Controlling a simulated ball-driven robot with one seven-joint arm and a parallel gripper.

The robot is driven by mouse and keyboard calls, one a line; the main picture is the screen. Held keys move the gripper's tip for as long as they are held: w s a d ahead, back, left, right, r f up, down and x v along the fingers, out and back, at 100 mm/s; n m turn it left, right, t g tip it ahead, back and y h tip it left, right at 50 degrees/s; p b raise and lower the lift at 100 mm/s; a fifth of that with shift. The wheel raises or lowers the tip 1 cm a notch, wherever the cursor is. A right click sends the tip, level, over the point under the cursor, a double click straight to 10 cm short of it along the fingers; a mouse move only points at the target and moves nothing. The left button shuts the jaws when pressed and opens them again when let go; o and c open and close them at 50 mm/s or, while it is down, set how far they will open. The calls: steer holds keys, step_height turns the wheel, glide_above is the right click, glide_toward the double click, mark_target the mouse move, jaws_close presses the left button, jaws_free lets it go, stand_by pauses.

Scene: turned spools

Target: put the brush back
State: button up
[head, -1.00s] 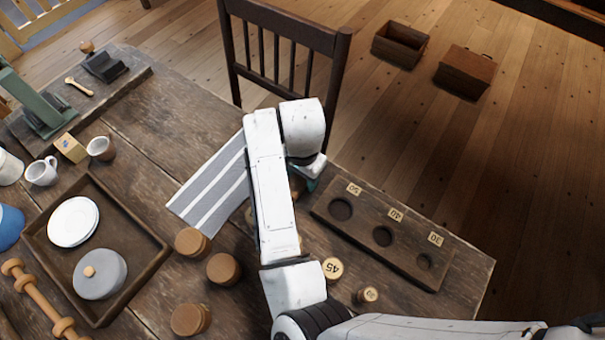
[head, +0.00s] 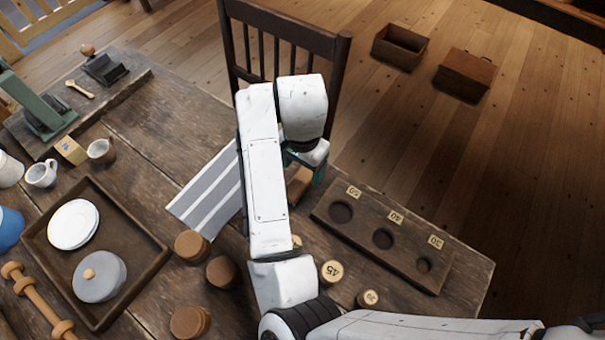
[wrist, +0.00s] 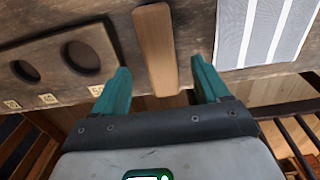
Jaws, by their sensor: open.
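A plain, flat wooden bar that looks like the brush (wrist: 156,50) lies at the table's far edge, between the striped cloth and the holed board. Its bristles are not visible. In the head view the brush (head: 299,184) is partly hidden by my arm. My gripper (wrist: 158,82) is open, its teal fingers to either side of the bar's near end with gaps on both sides. In the head view my gripper (head: 314,172) shows only in part beneath the wrist.
The striped cloth (head: 209,192) lies left of my arm, and the holed board (head: 410,252) lies right. Several spools, including one marked 45 (head: 331,271), stand nearby. A chair (head: 285,42) stands beyond the edge. A tray (head: 152,262) sits left.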

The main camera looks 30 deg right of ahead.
mark_target(303, 177)
step_height(303, 177, up, 5)
steer(key=shift+f, duration=0.1)
steer(key=shift+r+p, duration=0.35)
steer(key=shift+r, duration=0.3)
